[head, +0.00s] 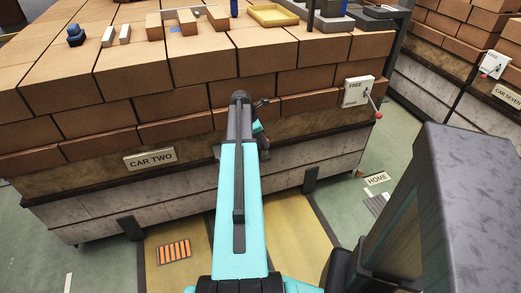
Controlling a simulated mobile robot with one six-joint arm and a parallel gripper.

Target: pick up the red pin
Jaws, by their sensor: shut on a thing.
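My gripper (264,103) is small and dark, at the far end of my teal arm in front of the brick-stacked car marked CAR TWO (110,200). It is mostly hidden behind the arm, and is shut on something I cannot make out. No loose red pin is clearly visible. A red-tipped lever (376,108) sticks out from a white box marked FREE (358,91) on the car's right corner, to the right of my gripper and apart from it.
Brick blocks, a dark blue object (75,36) and a yellow tray (272,15) lie on top of the stack. Another car, CAR SEVEN (513,95), stands at right. An orange striped grate (174,251) lies on the floor. A HOME sign (376,179) is at right.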

